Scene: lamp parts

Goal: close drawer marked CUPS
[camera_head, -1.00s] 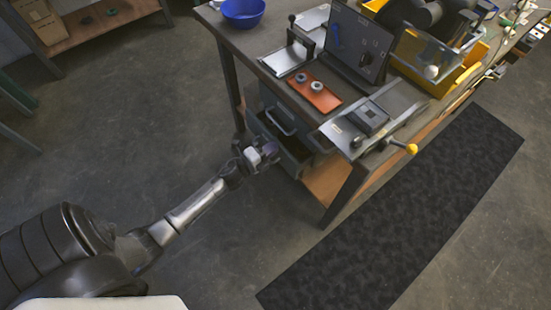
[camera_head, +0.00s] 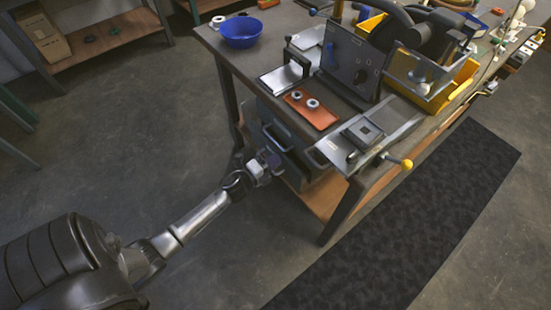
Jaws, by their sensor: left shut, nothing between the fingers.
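A dark grey drawer unit (camera_head: 256,122) with pale bar handles hangs under the near end of the workbench. One handle (camera_head: 277,139) is above my left gripper, and another (camera_head: 317,157) shows to the right. At least one drawer appears pulled out. No CUPS marking is readable, so I cannot tell which drawer bears it. My left gripper (camera_head: 273,165) is shut and empty, at the drawer fronts. I cannot tell whether it touches one. My right gripper is out of view.
The workbench (camera_head: 240,60) carries a blue bowl (camera_head: 241,31), an orange tray (camera_head: 311,109) with two small rings, a grey panel box (camera_head: 352,62) and a yellow bin (camera_head: 450,95). A yellow-knobbed lever (camera_head: 406,164) juts over the front edge. A black mat (camera_head: 420,220) lies on clear floor.

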